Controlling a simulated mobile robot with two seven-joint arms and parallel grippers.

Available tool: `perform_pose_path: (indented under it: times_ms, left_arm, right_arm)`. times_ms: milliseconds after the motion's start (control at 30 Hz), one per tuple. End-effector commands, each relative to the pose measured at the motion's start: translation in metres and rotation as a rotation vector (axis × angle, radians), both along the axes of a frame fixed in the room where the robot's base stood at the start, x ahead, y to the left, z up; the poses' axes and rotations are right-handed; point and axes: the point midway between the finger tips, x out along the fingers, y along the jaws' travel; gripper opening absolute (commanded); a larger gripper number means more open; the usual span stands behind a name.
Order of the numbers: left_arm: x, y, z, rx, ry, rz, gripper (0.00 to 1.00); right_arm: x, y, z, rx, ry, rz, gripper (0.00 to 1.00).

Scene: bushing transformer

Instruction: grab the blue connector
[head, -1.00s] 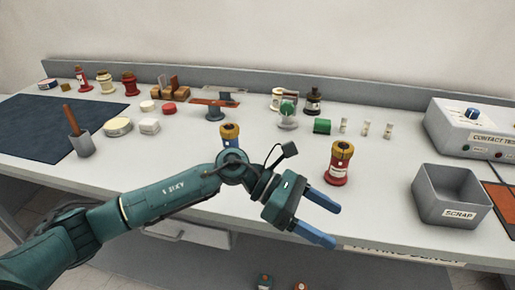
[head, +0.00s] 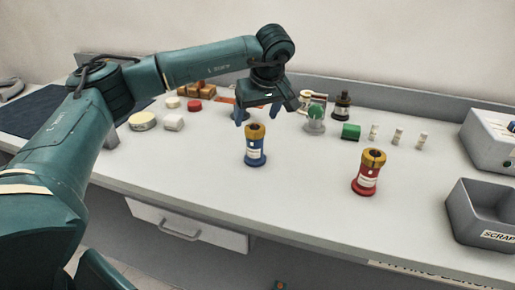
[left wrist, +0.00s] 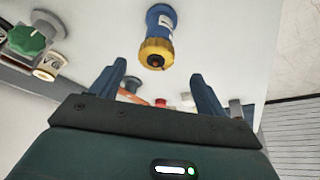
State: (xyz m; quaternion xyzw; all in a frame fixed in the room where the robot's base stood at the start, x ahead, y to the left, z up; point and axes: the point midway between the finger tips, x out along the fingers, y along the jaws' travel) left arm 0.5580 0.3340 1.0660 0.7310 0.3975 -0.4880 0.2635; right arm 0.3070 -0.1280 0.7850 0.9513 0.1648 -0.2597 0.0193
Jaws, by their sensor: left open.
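The blue connector (head: 255,152), with a brass-coloured top, stands upright on the bench near the middle of the head view. In the left wrist view the blue connector (left wrist: 161,32) is at the top, beyond the fingertips and roughly between their lines. My left gripper (head: 266,114) is open and empty, above and behind the connector in the head view, apart from it. Its two blue fingers (left wrist: 159,72) show in the left wrist view with nothing between them. My right gripper is not in view.
A red connector (head: 368,173) with a brass top stands to the right. A grey scrap bin (head: 476,218) and a tester box (head: 486,140) are at the far right. A green cylinder (head: 350,131) and several small vials stand behind. The bench front is clear.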

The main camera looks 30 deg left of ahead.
Motion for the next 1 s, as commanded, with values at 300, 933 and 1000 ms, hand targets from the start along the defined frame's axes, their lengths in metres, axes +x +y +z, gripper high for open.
perform_pose_path:
  times_ms: [300, 933, 1000]
  left_arm:
    - [0.008, 0.011, -0.033, -0.002, 0.001, -0.001, 0.75]
    - [0.022, 0.025, -0.079, -0.003, -0.001, -0.001, 0.75]
    - [0.022, 0.025, -0.079, -0.003, -0.001, -0.001, 0.72]
  right_arm:
    - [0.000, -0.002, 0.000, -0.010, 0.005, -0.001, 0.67]
    - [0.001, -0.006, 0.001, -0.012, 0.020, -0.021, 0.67]
    - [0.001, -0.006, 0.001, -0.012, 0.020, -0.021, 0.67]
